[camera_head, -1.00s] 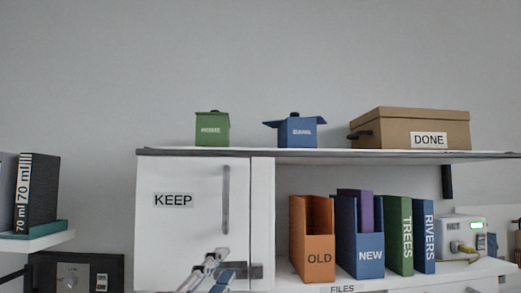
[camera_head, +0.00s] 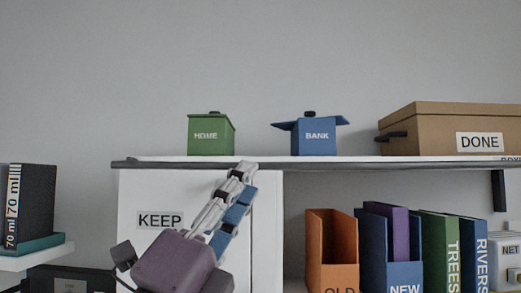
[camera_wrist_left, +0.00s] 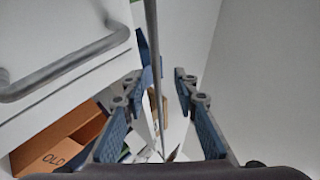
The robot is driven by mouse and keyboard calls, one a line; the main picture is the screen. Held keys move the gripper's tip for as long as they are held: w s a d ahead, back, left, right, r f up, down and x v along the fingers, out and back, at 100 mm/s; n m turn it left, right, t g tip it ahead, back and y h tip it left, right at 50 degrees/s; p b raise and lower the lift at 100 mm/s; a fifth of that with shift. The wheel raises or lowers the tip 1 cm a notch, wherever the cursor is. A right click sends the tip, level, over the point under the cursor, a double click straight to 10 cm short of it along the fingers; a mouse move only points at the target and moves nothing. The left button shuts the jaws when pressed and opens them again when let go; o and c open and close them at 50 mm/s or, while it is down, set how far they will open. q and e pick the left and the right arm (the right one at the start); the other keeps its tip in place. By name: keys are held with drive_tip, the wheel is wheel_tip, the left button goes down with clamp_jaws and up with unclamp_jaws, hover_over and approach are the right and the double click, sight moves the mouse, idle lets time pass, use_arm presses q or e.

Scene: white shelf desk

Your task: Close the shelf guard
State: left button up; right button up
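A long dark strip (camera_head: 350,165) runs along the front edge of the upper white shelf in the head view. It looks like the shelf guard, but I cannot tell how far open it is. In the left wrist view a thin grey bar (camera_wrist_left: 152,50) runs between the fingers and seems to be the same strip. My left gripper (camera_head: 240,170) is raised in front of the cabinet door, its tips at the shelf edge. In the left wrist view its fingers (camera_wrist_left: 155,95) are spread to both sides of the bar, without visible grip. My right gripper is not in view.
A green HOME pot (camera_head: 211,135), a blue BANK pot (camera_head: 314,137) and a DONE box (camera_head: 440,130) stand on the upper shelf. The KEEP door (camera_head: 145,200) is behind my arm; its handle (camera_wrist_left: 65,70) shows in the wrist view. Files (camera_head: 390,250) stand below.

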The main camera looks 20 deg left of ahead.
sight(260, 169)
use_arm(q)
drive_tip(key=p+x, duration=0.3)
drive_tip(key=x, duration=0.2)
drive_tip(key=shift+w+d+f, duration=0.1)
drive_tip(key=shift+w+f, duration=0.05)
drive_tip(key=shift+w, duration=0.1)
drive_tip(key=shift+w+d+r, duration=0.1)
drive_tip(key=shift+w+r, duration=0.2)
drive_tip(key=shift+w, duration=0.25)
clamp_jaws()
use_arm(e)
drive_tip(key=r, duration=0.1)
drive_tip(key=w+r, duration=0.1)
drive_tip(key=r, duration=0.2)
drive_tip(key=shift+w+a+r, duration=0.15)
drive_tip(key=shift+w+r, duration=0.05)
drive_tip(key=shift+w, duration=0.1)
